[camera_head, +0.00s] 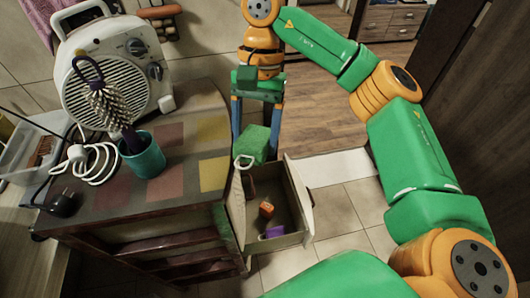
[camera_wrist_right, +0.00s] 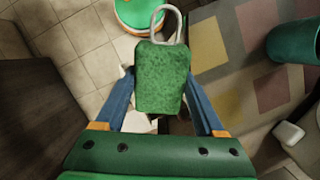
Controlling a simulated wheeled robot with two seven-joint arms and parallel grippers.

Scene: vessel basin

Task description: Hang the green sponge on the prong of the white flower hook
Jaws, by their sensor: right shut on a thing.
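My right gripper (camera_head: 256,138) points down above the open drawer, beside the cabinet. It is shut on the green sponge (camera_head: 254,146), with one blue finger on each side. In the right wrist view the sponge (camera_wrist_right: 163,82) sits between the fingers of the gripper (camera_wrist_right: 160,88). A pale loop (camera_wrist_right: 169,20) sticks out from the sponge's far end; in the head view it hangs at the sponge's lower end. I cannot make out the white flower hook in either view. My left gripper is not in view.
The open drawer (camera_head: 307,186) holds an orange item (camera_head: 266,209) and a purple item (camera_head: 274,231). On the cabinet top (camera_head: 95,200) stand a white fan heater (camera_head: 110,62), a teal cup (camera_head: 144,157) with a hairbrush (camera_head: 112,106), and a white cable (camera_head: 98,163). Floor right of the drawer is clear.

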